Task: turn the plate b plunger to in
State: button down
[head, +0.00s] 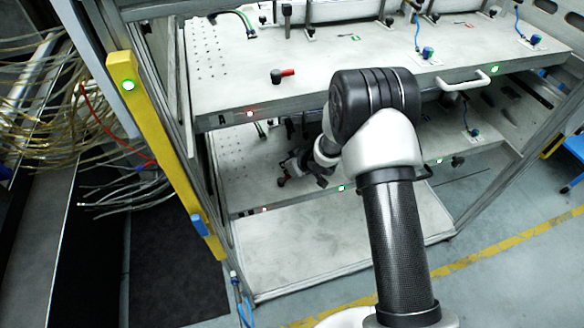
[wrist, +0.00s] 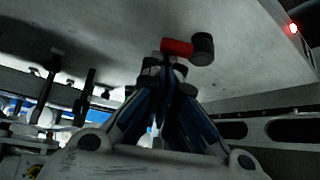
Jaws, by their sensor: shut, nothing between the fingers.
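In the wrist view, a plunger with a black round knob (wrist: 203,49) and a short red part (wrist: 177,47) stands out from a grey plate (wrist: 240,80). The red part points left. My gripper (wrist: 164,62) is shut and empty, its tips right at the red part. I cannot tell whether they touch it. Another plunger (head: 278,76), black with red pointing right, is on the upper plate (head: 330,65).
The upper plate overhangs the lower one, leaving a narrow gap where my arm reaches in. A yellow post (head: 150,130) and loose cables (head: 45,70) are at left. A red light (head: 250,114) shows on the upper plate's front edge.

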jog(key=shift+s+d+p, duration=0.2)
jog(key=shift+d+p, duration=0.2)
jog(key=shift+p, duration=0.4)
jog(key=shift+s+d+f+p, duration=0.15)
jog(key=shift+s+p, duration=0.05)
jog(key=shift+p, duration=0.1)
